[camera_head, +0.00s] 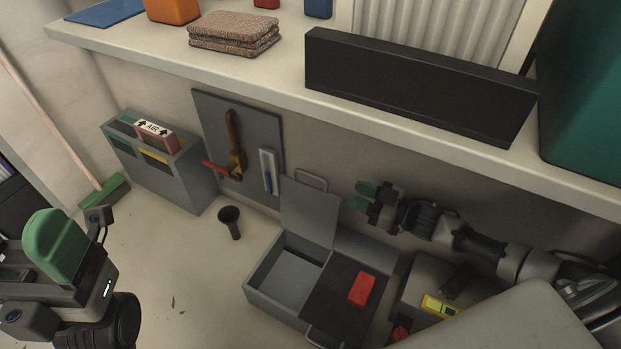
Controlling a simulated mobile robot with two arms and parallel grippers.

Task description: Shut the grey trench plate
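The grey trench plate (309,213) stands raised, nearly upright, at the back of a low grey trench box (269,306) on the floor. It has a bar handle (311,181) on its top edge. The left opening (300,262) of the box is uncovered and looks empty. My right gripper (361,196) is just right of the raised plate, with its green fingertips apart and nothing between them. It does not appear to touch the plate. My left gripper (57,247) is at the lower left, far from the plate. Only one green finger shows clearly.
A dark panel (340,298) with a red block (361,289) covers the box's right part. A shelf (280,93) overhangs the back. A tool board (213,125) is behind.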

